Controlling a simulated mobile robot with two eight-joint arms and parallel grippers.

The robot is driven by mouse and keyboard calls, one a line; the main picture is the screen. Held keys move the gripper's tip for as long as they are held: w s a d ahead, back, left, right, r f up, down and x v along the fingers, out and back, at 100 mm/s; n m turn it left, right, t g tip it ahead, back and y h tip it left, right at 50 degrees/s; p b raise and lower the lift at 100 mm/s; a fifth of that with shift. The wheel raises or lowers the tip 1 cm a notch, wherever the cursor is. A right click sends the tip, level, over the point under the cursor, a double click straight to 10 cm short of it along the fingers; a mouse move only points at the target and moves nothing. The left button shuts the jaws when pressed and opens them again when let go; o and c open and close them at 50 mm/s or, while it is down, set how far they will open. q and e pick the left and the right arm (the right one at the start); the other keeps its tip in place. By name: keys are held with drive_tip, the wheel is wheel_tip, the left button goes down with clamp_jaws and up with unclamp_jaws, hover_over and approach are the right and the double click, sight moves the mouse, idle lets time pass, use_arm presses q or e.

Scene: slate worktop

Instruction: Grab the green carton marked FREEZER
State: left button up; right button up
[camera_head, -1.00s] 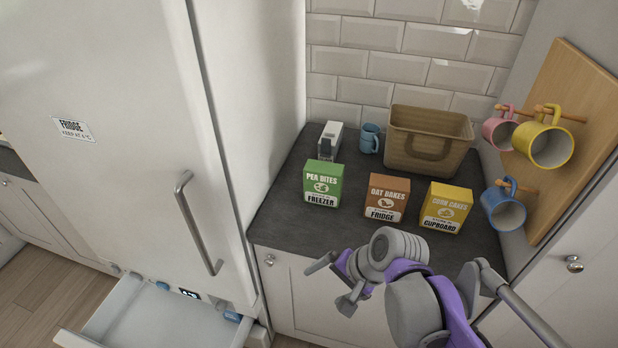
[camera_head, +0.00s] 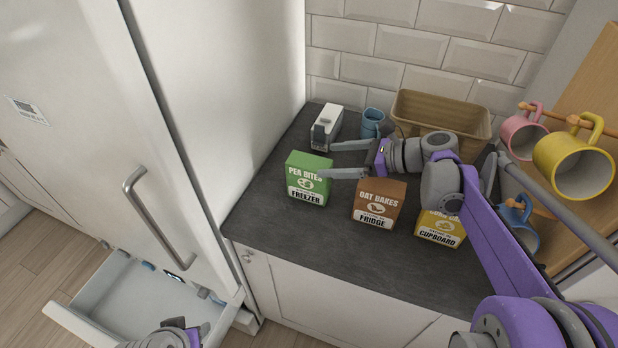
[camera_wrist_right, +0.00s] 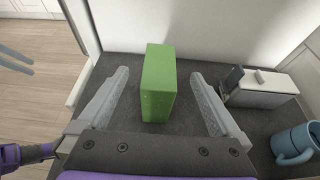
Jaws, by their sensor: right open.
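The green carton marked FREEZER (camera_head: 306,186) stands upright on the dark worktop, left of the brown carton. My right gripper (camera_head: 332,160) reaches in from the right with its fingers open. In the right wrist view the green carton (camera_wrist_right: 158,88) stands between the two open fingers (camera_wrist_right: 160,74), with a gap on each side and no visible contact. In the head view the near finger passes in front of the carton's right edge. A grey and purple part of my left arm shows at the bottom left of the head view; its fingers cannot be made out.
The brown FRIDGE carton (camera_head: 378,205) and yellow CUPBOARD carton (camera_head: 440,230) stand to the right. Behind are a white and grey appliance (camera_head: 327,128), a blue mug (camera_head: 372,122) and a brown basket (camera_head: 440,108). Mugs hang at right. The fridge (camera_head: 80,110) borders the worktop's left; a drawer below is open.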

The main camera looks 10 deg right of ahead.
sight(311, 162)
drive_tip(key=x, duration=0.5)
drive_tip(key=shift+d+f, duration=0.1)
drive_tip(key=shift+f, duration=0.1)
drive_tip(key=shift+s, duration=0.1)
clamp_jaws()
